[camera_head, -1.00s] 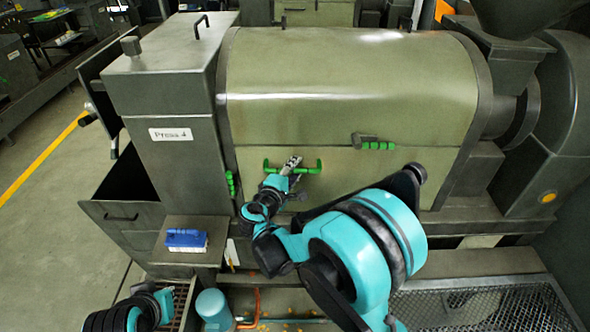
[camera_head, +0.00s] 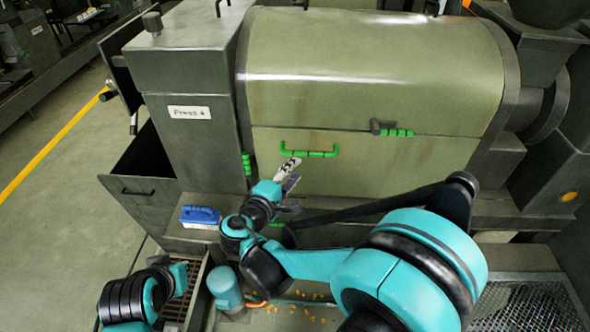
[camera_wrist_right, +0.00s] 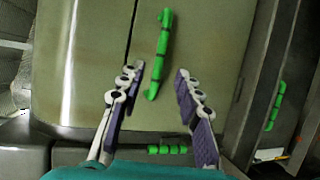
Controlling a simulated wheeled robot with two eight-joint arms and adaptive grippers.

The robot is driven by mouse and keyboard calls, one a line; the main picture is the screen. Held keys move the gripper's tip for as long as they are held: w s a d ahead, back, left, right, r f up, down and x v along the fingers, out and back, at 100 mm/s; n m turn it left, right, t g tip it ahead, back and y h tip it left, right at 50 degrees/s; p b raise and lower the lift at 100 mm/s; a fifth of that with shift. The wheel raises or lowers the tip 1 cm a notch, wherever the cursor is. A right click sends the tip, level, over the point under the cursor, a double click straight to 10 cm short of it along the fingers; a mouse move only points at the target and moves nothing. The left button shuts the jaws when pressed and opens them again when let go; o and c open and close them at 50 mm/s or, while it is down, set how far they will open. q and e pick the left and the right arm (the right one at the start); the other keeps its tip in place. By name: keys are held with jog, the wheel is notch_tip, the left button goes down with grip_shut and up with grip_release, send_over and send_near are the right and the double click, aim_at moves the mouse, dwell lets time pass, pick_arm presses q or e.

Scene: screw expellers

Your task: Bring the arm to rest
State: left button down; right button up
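My right gripper (camera_head: 288,175) is in front of the press, just below a green handle (camera_head: 309,151) on its lower panel.
The press (camera_head: 375,60) fills the middle, with a green-gripped latch (camera_head: 392,131) on its seam. A blue-green cylinder (camera_head: 226,288) stands below. A mesh panel (camera_head: 520,305) is at lower right. Open floor is at left.

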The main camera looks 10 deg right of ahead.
dwell(0.3)
jog(key=s+d+f+m+g+y+b, duration=0.4)
jog(key=s+d+f+b, duration=0.2)
jog(key=s+d+f, duration=0.3)
jog(key=s+a+f+m+g+y+b, duration=0.1)
jog(key=s+a+f+m+y+b, duration=0.1)
jog(key=s+f+m+y+b, duration=0.3)
jog(key=s+f+m+b, duration=0.1)
jog(key=s+f+m, duration=0.1)
jog(key=s+f, duration=0.1)
jog(key=shift+s+a+f+y+b, duration=0.3)
jog(key=shift+s+y+b, duration=0.1)
jog(key=shift+s, duration=0.5)
